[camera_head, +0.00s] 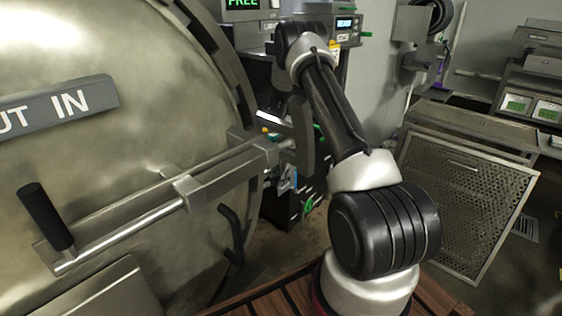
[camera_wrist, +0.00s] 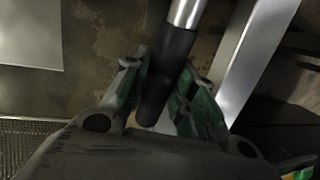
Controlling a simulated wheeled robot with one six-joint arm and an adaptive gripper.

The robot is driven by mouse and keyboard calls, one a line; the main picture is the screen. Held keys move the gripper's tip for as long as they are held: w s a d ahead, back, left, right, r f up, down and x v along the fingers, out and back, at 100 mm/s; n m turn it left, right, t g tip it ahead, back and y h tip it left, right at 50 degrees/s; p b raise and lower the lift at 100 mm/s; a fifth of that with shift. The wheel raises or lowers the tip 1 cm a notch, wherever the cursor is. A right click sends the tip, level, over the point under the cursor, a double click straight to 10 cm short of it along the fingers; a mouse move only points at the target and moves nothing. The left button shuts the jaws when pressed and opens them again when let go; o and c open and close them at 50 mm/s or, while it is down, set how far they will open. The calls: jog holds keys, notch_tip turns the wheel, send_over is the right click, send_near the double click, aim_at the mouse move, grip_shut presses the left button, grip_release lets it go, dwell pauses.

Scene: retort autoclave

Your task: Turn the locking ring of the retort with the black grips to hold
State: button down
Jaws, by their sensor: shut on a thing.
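The retort's big round metal door (camera_head: 130,130) fills the left of the head view, with the locking ring's dark rim (camera_head: 222,60) along its edge. A black grip (camera_head: 45,217) stands at the left end of a metal bar across the door. In the wrist view, another black grip (camera_wrist: 168,70) on a shiny metal rod lies between the green-padded fingers of my gripper (camera_wrist: 160,84), which is shut on it. In the head view my gripper is mostly hidden beyond the bar's right end.
A display reading FREE (camera_head: 242,4) and another reading READY (camera_head: 345,23) are at the top. A perforated metal panel (camera_head: 465,205) leans at the right. Wooden slats (camera_head: 270,297) lie at the bottom. A dark bent handle (camera_head: 233,235) sits low on the door.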

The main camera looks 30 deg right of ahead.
notch_tip(320, 180, down, 8)
jog(key=s+a+y, duration=0.1)
jog(key=a, duration=0.1)
jog(key=shift+s+a+f+g, duration=0.15)
jog(key=shift+s+a+g, duration=0.1)
jog(key=shift+a+g, duration=0.05)
jog(key=c, duration=1.2)
grip_release()
jog(key=shift+w+f, duration=0.1)
jog(key=shift+o, duration=0.3)
jog(key=shift+w, duration=0.1)
jog(key=shift+d+r, duration=0.1)
jog(key=shift+r, duration=0.1)
jog(key=v, duration=1.1)
jog(key=shift+r, duration=0.35)
jog(key=shift+d, duration=0.15)
